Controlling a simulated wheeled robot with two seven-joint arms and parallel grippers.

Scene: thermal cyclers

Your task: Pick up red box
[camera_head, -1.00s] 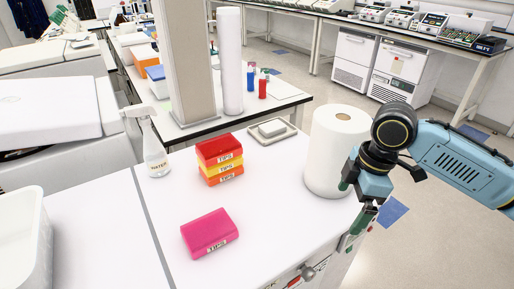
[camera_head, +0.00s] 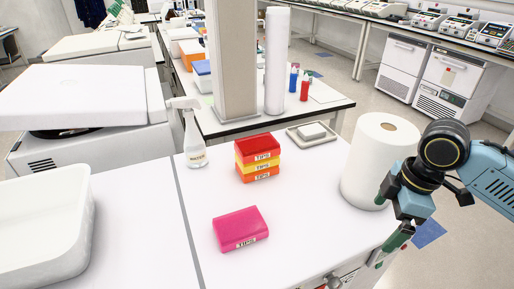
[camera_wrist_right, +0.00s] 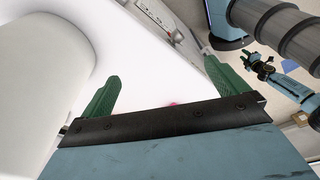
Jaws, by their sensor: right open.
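The red box (camera_head: 259,144), labelled TIPS, is the top one of an upright stack on the white bench. A yellow box (camera_head: 258,161) and an orange box (camera_head: 260,175) are under it. My right gripper (camera_head: 389,214) is open and empty at the bench's right edge, in front of the paper roll and well right of the stack. Its two green fingers stand wide apart in the right wrist view (camera_wrist_right: 160,86), with white surface between them. A small distant gripper with green tips, seemingly my left (camera_wrist_right: 252,60), shows there; its opening is unclear.
A pink box (camera_head: 240,229) lies in front of the stack. A white paper roll (camera_head: 375,165) stands between the stack and my right arm. A spray bottle (camera_head: 194,140) is left of the stack, and a small tray (camera_head: 298,139) is behind right. Bench right of the pink box is clear.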

